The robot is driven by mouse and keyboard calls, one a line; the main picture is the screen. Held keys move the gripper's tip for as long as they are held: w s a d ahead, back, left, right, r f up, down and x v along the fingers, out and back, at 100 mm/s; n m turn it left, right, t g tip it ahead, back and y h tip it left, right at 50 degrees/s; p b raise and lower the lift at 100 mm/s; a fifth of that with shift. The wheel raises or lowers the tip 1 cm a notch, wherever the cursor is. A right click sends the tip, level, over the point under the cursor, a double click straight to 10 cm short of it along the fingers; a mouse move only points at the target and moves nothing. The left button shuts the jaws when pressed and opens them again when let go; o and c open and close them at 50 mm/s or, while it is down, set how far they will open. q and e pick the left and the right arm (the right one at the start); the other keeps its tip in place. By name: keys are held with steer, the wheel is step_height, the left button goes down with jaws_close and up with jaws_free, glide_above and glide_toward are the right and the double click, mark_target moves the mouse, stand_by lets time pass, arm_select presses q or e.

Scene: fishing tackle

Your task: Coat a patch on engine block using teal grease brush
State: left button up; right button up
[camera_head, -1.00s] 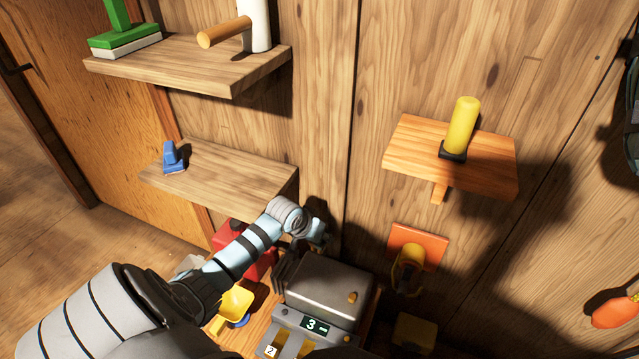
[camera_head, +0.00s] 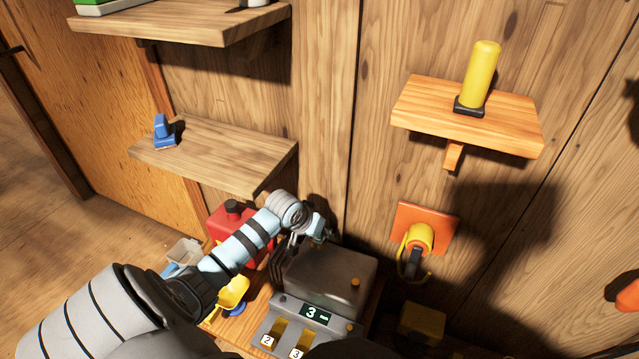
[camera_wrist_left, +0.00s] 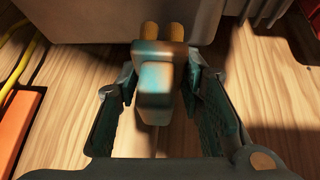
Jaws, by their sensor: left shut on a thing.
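My left gripper (camera_head: 312,238) reaches down beside the grey metal box, which looks like the engine block (camera_head: 335,282). In the left wrist view my left gripper (camera_wrist_left: 160,105) is shut on a small block-shaped thing with teal on it, likely the teal grease brush (camera_wrist_left: 153,85). Two tan round-ended pieces show at its far end, close to a grey surface (camera_wrist_left: 85,22). I cannot tell whether they touch it. The brush is hidden in the head view. My right gripper is not in view.
A grey panel with a "3" display (camera_head: 314,313) stands in front of the box. A yellow scoop (camera_head: 232,291) and red can (camera_head: 226,219) are to the left. A blue object (camera_head: 163,133) sits on the left shelf (camera_head: 215,158). An orange wall plate (camera_head: 435,217) holds a yellow-handled tool.

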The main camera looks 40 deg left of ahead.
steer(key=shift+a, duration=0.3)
arm_select(q)
steer(key=shift+f, duration=0.55)
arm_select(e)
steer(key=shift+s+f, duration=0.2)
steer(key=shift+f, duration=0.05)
arm_select(q)
steer(key=shift+f+b, duration=0.4)
steer(key=shift+f, duration=0.05)
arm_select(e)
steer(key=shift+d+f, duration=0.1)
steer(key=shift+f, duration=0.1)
